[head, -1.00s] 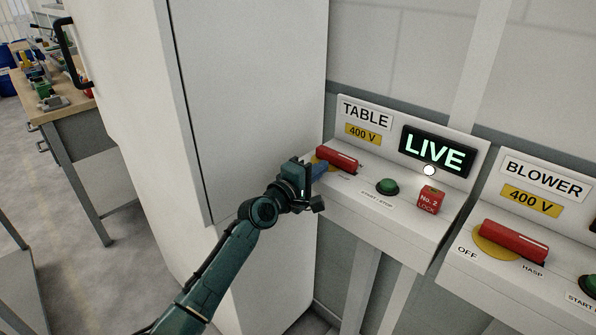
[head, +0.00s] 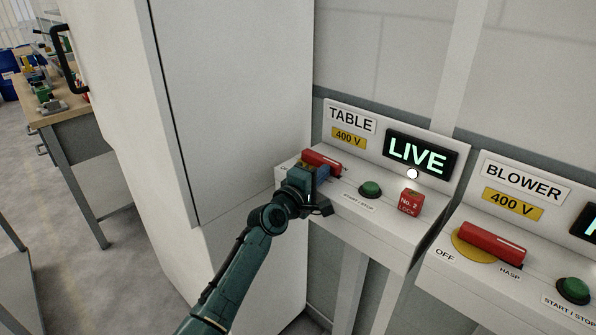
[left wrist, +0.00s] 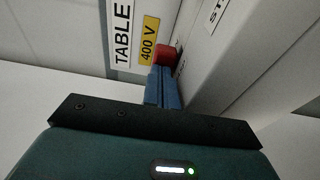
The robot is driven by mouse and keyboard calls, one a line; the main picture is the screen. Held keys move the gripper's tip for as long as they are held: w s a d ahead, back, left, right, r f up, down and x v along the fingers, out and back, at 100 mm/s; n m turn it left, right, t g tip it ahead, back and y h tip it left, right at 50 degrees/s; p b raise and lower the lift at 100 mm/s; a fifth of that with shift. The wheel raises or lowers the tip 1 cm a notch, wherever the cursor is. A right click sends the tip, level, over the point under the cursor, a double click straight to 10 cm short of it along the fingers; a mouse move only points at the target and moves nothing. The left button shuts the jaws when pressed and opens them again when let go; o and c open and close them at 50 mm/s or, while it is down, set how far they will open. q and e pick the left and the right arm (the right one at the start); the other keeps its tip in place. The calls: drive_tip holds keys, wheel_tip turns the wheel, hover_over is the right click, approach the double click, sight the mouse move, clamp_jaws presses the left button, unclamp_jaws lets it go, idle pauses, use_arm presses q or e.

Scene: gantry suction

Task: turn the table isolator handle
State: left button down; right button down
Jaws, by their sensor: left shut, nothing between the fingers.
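The table isolator handle (head: 322,162) is a red bar on the white TABLE 400 V box (head: 398,232). It lies lengthwise along the box top, below the yellow 400 V label. Its red end (left wrist: 167,55) also shows in the left wrist view, just beyond the blue fingers. My left gripper (head: 322,174) is at the near side of the handle, its blue fingers shut with nothing between them. In the left wrist view the fingertips (left wrist: 163,72) overlap the handle's edge; I cannot tell whether they touch it. The display (head: 420,154) reads LIVE. My right gripper is not in view.
A green button (head: 370,189) and a red No. 2 lock (head: 410,203) sit right of the handle. The BLOWER box (head: 510,290) with its own red handle (head: 492,243) stands further right. A tall white cabinet (head: 235,90) stands close on the left.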

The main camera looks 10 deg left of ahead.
use_arm(q)
drive_tip(key=shift+d+r, duration=0.2)
drive_tip(key=shift+d, duration=0.05)
idle(0.6)
